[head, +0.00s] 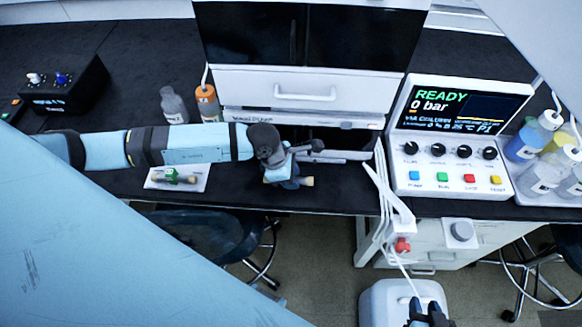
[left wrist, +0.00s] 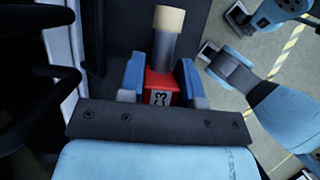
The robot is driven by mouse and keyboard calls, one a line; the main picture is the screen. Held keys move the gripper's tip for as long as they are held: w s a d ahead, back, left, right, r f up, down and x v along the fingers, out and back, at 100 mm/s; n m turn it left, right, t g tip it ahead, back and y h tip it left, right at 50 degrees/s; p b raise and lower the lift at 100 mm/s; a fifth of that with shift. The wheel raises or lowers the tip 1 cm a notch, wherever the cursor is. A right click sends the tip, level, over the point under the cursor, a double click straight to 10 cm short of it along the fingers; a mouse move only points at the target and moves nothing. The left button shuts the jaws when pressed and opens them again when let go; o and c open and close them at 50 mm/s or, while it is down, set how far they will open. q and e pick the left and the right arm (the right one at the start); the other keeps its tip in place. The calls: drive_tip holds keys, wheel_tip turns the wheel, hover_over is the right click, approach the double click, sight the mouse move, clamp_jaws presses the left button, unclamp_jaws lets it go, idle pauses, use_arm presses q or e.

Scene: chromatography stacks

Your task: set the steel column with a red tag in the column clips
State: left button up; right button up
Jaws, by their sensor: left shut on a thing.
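My left gripper (head: 283,172) is shut on the steel column with a red tag. In the left wrist view the column (left wrist: 164,48) shows a beige end cap, a grey steel body and a red tag marked "C3" between the blue fingers (left wrist: 160,80). In the head view mostly its beige end (head: 307,181) shows, at the bench's front edge. Grey horizontal bars with dark fittings (head: 335,157) lie just beyond the gripper; I cannot tell whether these are the column clips. What seems to be my right gripper (head: 428,314) is dark and cut off at the bottom edge.
A column with a green tag (head: 176,177) lies on a white tray (head: 159,184) to the left. Two bottles (head: 207,105) stand behind my left arm. The READY control unit (head: 450,140) and white tubing (head: 380,190) are to the right. A white container (head: 375,300) stands below.

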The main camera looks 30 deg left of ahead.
use_arm(q)
drive_tip(key=shift+f, duration=1.8)
drive_tip(key=shift+f, duration=0.1)
drive_tip(key=o, duration=0.9)
drive_tip(key=shift+o, duration=0.2)
drive_tip(key=v, duration=1.2)
